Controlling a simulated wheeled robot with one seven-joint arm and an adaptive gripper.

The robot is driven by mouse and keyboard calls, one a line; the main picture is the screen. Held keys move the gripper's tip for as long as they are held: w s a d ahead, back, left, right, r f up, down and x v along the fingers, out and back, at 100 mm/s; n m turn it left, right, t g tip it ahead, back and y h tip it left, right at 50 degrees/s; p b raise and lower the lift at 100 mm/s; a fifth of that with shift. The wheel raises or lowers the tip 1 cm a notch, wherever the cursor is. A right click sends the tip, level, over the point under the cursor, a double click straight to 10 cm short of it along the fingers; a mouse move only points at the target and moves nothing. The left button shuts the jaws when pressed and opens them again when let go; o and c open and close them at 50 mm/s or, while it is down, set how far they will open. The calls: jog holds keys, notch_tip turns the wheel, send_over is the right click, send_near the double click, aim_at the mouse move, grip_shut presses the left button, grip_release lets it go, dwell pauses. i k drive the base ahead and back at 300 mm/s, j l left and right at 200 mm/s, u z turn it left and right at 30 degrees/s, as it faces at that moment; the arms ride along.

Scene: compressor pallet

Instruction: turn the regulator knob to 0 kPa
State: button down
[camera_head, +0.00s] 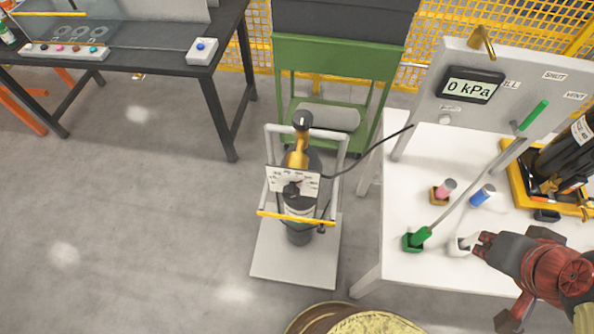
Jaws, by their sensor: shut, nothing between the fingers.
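A gas cylinder (300,228) stands upright in a white-framed cart left of the white table. A gold fitting (297,158) with a black knob on top (302,119) sits above it. A pale dial plate (277,180) is on its front, with a second dark round part (292,190) at its lower edge; which one is the regulator knob is not labelled legibly. The display (471,90) on the grey panel reads 0 kPa. My gripper (480,244) is shut and empty over the white table, beside a small white holder, far right of the cylinder; whether it touches the holder is unclear.
A green cart (339,60) stands behind the cylinder. A dark hose runs to the panel. Floor at left is clear.

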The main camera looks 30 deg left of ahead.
aim_at(291, 192)
jog(key=j+u, duration=0.1)
jog(key=u, duration=1.6)
jog(key=k+j+z, duration=0.2)
jog(key=k+j, duration=0.15)
jog(key=k+j+z, duration=0.2)
jog(key=k, duration=0.25)
jog(key=j, duration=0.1)
